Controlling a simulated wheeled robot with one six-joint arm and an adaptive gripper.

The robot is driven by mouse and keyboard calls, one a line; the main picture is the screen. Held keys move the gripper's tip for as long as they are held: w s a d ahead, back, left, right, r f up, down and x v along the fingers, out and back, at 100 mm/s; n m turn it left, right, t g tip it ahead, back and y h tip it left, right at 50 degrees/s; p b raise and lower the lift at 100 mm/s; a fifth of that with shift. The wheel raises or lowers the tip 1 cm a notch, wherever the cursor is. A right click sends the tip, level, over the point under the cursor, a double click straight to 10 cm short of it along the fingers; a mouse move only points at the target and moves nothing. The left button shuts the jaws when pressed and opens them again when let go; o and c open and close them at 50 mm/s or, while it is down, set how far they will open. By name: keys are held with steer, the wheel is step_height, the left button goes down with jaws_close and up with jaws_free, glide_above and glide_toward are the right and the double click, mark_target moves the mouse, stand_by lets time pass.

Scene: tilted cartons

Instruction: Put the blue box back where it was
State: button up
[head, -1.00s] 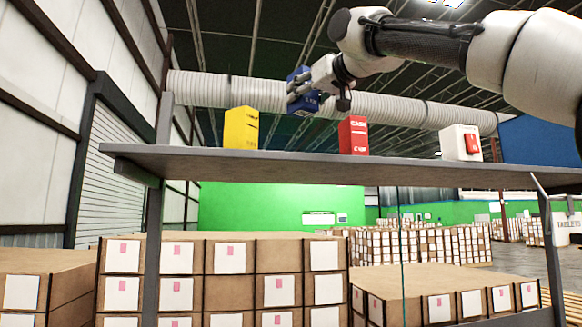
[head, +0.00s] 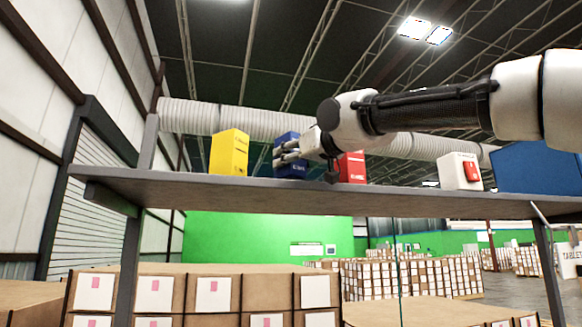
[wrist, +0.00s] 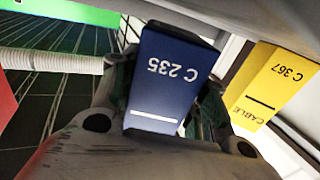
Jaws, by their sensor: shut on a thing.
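The blue box (head: 290,166) is in my gripper (head: 288,157), between the yellow box (head: 229,152) and the red box (head: 351,168) at the shelf (head: 300,194). It looks upright, with its lower end at the shelf top; I cannot tell if it touches. In the wrist view the blue box (wrist: 166,80), marked C 235, sits between the two fingers of my gripper (wrist: 165,95). The yellow box (wrist: 268,85), marked C 367, is beside it with a gap. The red box is partly hidden behind my arm in the head view.
A white box with a red patch (head: 459,171) and a large blue bin (head: 540,168) stand farther right on the shelf. Stacked cartons (head: 200,292) are below the shelf. A pale duct (head: 190,116) runs behind. The shelf's left end is bare.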

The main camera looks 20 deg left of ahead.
steer(key=shift+f, duration=0.8)
steer(key=o, duration=1.1)
steer(key=shift+f, duration=0.15)
